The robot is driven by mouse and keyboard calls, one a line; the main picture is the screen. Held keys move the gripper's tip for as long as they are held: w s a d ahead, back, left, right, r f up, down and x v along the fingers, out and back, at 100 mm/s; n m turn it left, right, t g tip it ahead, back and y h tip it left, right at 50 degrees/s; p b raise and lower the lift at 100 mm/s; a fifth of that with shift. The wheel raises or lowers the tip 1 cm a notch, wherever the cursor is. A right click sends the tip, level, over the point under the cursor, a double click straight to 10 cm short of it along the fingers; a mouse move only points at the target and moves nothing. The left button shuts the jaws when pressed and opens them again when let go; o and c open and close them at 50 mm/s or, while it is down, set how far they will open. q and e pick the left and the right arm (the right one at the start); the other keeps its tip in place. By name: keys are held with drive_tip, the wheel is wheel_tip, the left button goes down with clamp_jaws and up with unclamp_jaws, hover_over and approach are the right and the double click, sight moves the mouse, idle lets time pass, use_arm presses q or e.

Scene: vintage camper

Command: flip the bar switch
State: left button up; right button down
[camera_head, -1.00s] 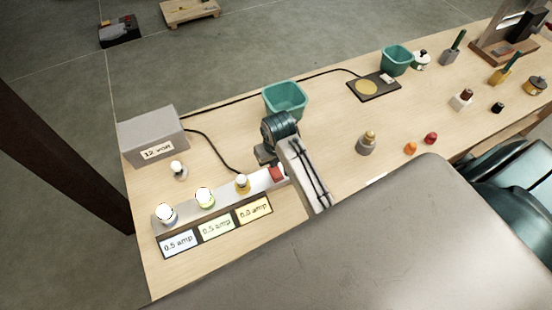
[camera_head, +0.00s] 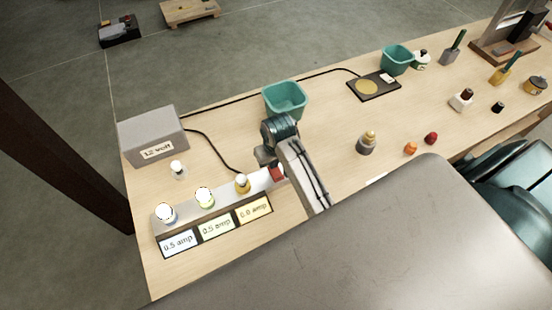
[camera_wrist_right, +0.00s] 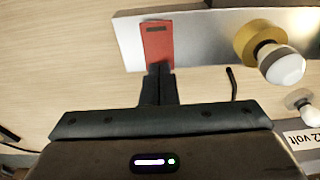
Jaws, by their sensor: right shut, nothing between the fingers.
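The bar (camera_head: 225,199) is a pale metal strip on the bench with a row of bulbs and a red switch (camera_head: 277,173) at its right end. In the right wrist view the red switch (camera_wrist_right: 157,42) stands just beyond my fingertips, with a dark slot near its far end. My right gripper (camera_wrist_right: 158,72) is shut and empty, its fingertips at the near edge of the switch. Whether they touch it I cannot tell. In the head view my right arm partly covers the switch. My left gripper does not show.
Bulbs at the bar glow, beside the amp labels (camera_head: 216,226). A grey 12 volt box (camera_head: 152,135) stands at the left with a black cable. A loose bulb (camera_head: 178,169) is near it. A teal bin (camera_head: 285,100) stands behind my right arm.

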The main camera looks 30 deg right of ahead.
drive_tip(key=shift+f, duration=0.5)
drive_tip(key=shift+r+p, duration=0.45)
drive_tip(key=shift+r, duration=3.1)
drive_tip(key=shift+s+f, duration=0.1)
